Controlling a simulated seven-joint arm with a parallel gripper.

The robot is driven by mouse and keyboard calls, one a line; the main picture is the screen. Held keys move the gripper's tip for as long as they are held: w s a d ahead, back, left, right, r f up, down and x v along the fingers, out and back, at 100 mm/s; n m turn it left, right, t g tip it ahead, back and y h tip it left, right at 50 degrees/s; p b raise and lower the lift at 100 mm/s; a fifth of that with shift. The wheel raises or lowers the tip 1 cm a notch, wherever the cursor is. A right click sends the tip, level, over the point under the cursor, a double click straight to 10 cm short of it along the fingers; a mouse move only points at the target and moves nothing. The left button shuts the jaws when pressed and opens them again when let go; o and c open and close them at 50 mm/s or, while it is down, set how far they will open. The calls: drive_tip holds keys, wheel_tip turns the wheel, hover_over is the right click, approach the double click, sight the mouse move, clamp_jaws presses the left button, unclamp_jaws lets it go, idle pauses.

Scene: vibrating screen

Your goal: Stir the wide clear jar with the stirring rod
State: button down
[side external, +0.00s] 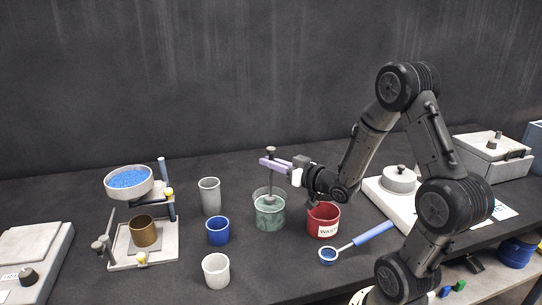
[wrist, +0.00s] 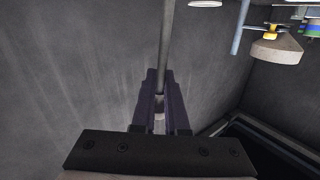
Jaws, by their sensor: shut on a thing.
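My gripper (side external: 271,164), with pale purple fingers, is shut on the stirring rod (side external: 271,180) and holds it roughly upright. The rod's dark knob shows just above the fingers. In the wrist view the grey rod (wrist: 165,50) runs between the dark purple fingers of my gripper (wrist: 160,108). The wide clear jar (side external: 269,218), greenish in its lower part, stands on the table below my gripper. The rod's lower part reaches down inside the jar. I cannot tell whether its tip touches the bottom.
A red waste cup (side external: 323,222) stands close right of the jar, with a blue-handled scoop (side external: 358,242) in front. A blue cup (side external: 218,231), a grey cup (side external: 209,197) and a white cup (side external: 216,271) stand left. A sieve stand (side external: 167,244) is farther left.

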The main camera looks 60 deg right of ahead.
sight(271, 181)
drive_tip(key=shift+a+f, duration=0.15)
drive_tip(key=shift+f, duration=1.2)
drive_tip(key=shift+a+f, duration=0.1)
drive_tip(key=shift+f, duration=1.2)
